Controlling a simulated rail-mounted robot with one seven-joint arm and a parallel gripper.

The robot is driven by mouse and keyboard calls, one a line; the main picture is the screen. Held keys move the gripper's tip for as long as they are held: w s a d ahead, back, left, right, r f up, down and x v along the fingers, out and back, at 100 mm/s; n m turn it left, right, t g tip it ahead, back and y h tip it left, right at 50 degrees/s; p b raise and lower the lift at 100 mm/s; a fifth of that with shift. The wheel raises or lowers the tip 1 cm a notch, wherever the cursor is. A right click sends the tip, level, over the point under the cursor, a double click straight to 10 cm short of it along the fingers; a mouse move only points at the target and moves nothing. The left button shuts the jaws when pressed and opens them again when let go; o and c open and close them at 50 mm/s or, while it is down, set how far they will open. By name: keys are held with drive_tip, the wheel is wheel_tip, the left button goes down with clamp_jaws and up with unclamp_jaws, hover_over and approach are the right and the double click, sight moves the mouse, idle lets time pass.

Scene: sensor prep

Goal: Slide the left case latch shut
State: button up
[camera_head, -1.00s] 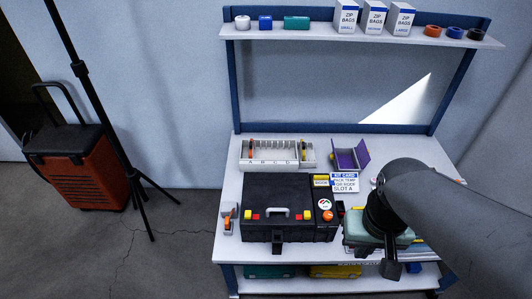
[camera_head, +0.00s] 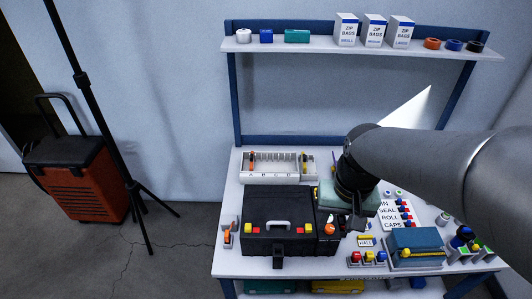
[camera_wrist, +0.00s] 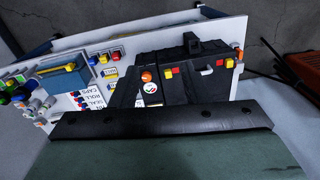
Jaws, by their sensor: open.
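The black case (camera_head: 278,241) stands closed on the workbench, with a grey handle at its front. The left case latch (camera_head: 252,231) shows as small yellow and red parts left of the handle; its exact slide position is too small to tell. A similar right latch (camera_head: 304,229) sits right of the handle. The case also shows in the wrist view (camera_wrist: 190,88), seen turned around. My gripper (camera_head: 356,223) is open, above the bench to the right of the case and apart from the latch. Its fingertips are partly hidden by my wrist.
A white divided rack (camera_head: 268,178) stands behind the case. A small holder (camera_head: 228,238) is close to its left. A teal box (camera_head: 415,240), coloured buttons (camera_head: 367,258) and a printed card (camera_head: 396,214) lie to the right. A tripod (camera_head: 105,125) stands left of the bench.

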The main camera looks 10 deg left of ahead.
drive_tip(key=w+a+f+b, duration=0.1)
drive_tip(key=w+a+f, duration=0.2)
drive_tip(key=w+a, duration=0.6)
drive_tip(key=n+b, duration=0.1)
hover_over(248, 226)
wheel_tip(248, 226, down, 5)
drive_tip(key=shift+h, duration=0.3)
wheel_tip(248, 226, down, 17)
drive_tip(key=shift+f, duration=0.15)
